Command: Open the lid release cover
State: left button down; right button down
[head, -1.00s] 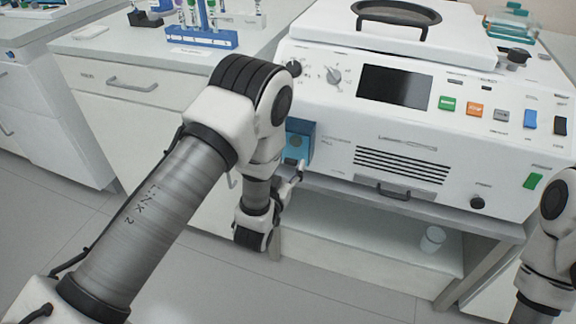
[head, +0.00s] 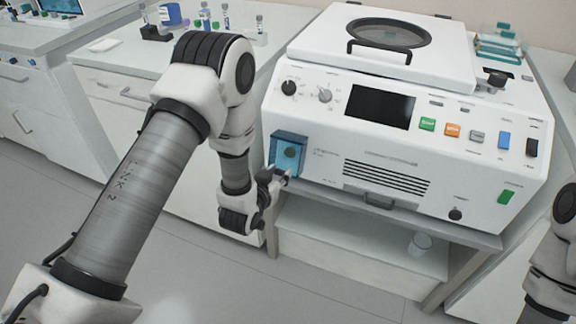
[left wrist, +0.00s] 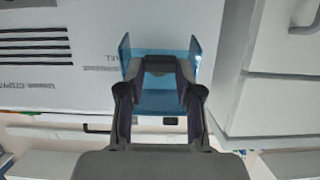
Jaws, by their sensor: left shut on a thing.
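The lid release cover (head: 288,150) is a translucent blue box-like cover at the lower left of the white machine's front. In the left wrist view the blue cover (left wrist: 160,101) shows between and behind the fingers, with side walls standing up. My left gripper (head: 279,179) is at the cover's lower edge, reaching in from below. In the left wrist view the gripper (left wrist: 160,66) is shut on the cover's edge; the fingers partly hide the contact. My right arm shows at the right edge of the head view, but its gripper is out of view.
The white machine (head: 325,130) has a dark screen (head: 380,107), knobs and coloured buttons, and a round-windowed lid (head: 390,33) on top. It stands on a bench with an open shelf below holding a small clear cup (head: 420,243). Drawers (head: 125,95) stand to the left.

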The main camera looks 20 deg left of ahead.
pick_arm(q)
notch_tip(320, 180, up, 14)
jog(key=w+g+p, duration=0.1)
jog(key=g+p, duration=0.7)
jog(key=p, duration=1)
jog(key=shift+g, duration=0.4)
jog(key=shift+r, duration=0.15)
jog(key=c, duration=0.8)
grip_release()
jog(key=shift+o, duration=0.2)
jog(key=v, duration=1.1)
jog(key=shift+r, duration=0.2)
